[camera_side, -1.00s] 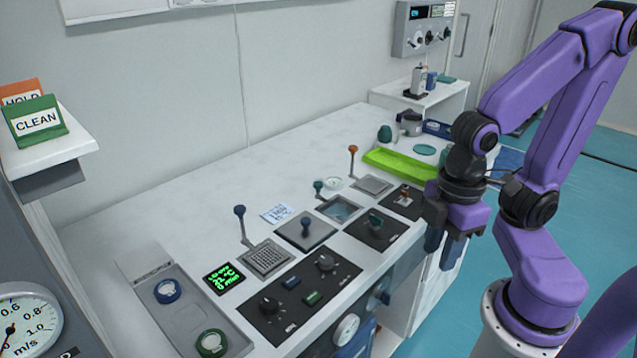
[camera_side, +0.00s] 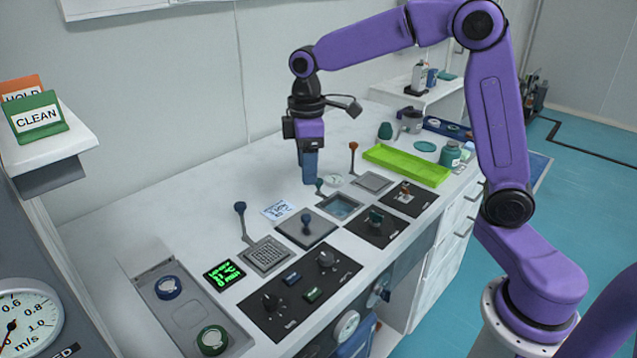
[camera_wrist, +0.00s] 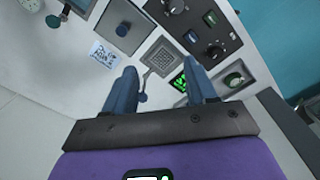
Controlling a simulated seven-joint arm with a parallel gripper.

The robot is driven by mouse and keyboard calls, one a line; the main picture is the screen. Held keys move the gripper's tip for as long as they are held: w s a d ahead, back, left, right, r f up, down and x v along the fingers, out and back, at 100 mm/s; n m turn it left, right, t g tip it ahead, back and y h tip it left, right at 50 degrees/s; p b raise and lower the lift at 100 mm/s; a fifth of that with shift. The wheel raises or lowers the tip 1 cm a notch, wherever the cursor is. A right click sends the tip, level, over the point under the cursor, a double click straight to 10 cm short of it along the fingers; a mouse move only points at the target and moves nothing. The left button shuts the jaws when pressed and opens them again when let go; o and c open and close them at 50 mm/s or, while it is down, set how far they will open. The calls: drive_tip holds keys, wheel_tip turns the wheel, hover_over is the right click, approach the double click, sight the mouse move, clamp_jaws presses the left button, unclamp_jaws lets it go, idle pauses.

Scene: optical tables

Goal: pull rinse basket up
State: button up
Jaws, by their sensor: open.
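Three wells in the bench have upright handles, and no label I can read says which is the rinse basket. A blue-knobbed handle (camera_side: 240,209) rises from a square mesh basket (camera_side: 268,256). A green-knobbed handle (camera_side: 319,186) stands at a water-filled well (camera_side: 341,207). An orange-knobbed handle (camera_side: 353,148) stands by a grey well (camera_side: 373,182). My gripper (camera_side: 310,182) points down behind the green knob, empty. In the wrist view my gripper (camera_wrist: 163,73) is open; the mesh basket (camera_wrist: 161,59) and blue knob (camera_wrist: 142,98) appear between its fingers, apart from them.
A lidded well with a blue knob (camera_side: 306,229) lies between mesh and water wells. Black control panels (camera_side: 301,290) line the front edge. The bench's back left (camera_side: 180,205) is clear.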

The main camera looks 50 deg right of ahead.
drive_tip(key=w+d+f+m, duration=0.1)
drive_tip(key=w+d+f, duration=0.1)
drive_tip(key=w+d, duration=0.85)
approach(319, 180)
drive_tip(key=shift+m, duration=0.3)
wheel_tip(319, 180, down, 11)
drive_tip(key=shift+w+r, duration=0.15)
